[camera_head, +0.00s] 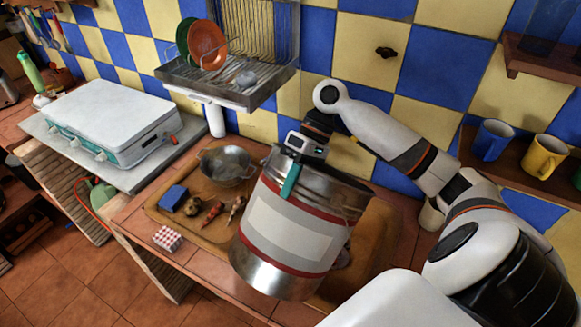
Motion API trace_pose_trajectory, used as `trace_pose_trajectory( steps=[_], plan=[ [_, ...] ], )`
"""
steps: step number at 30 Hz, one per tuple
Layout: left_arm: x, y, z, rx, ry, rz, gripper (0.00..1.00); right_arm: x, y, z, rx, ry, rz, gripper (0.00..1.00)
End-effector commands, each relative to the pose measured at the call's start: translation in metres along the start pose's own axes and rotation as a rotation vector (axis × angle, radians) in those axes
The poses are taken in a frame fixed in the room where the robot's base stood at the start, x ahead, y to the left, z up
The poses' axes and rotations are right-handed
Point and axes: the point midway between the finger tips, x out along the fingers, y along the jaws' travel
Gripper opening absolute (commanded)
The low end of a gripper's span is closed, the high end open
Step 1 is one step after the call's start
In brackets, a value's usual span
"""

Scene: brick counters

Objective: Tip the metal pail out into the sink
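The metal pail (292,228), silver with a cream label and red bands, hangs tilted in front of the counter, its mouth toward the back. My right gripper (291,180) grips its rim, with one teal finger against the outer wall; the other finger is hidden. What the pail holds cannot be seen. A tan basin with a rounded rim (158,216), which looks like the sink, lies behind and left of the pail. The pail hides much of it. In its left part are a metal colander (226,165), a blue block (173,197) and small brownish-red items (212,212). My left gripper is not in view.
A metal dish rack (230,88) with plates hangs on the tiled wall above the basin. A white-lidded stove (110,115) stands left. Blue and yellow mugs (543,157) stand on a ledge right.

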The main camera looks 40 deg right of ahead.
Motion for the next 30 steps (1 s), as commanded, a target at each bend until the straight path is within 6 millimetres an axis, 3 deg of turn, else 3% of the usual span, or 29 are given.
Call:
trace_pose_trajectory(
  steps=[3, 18, 30],
  plan=[
    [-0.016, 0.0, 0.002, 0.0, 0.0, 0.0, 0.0, -0.008, 0.007, 0.0, -0.004, -0.003, -0.06, 0.0],
    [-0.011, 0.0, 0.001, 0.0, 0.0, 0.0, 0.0, -0.035, 0.029, 0.001, -0.006, -0.013, -0.693, 0.0],
    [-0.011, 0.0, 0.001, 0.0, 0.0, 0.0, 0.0, -0.039, 0.03, 0.001, 0.002, -0.017, -0.761, 0.0]
  ],
)
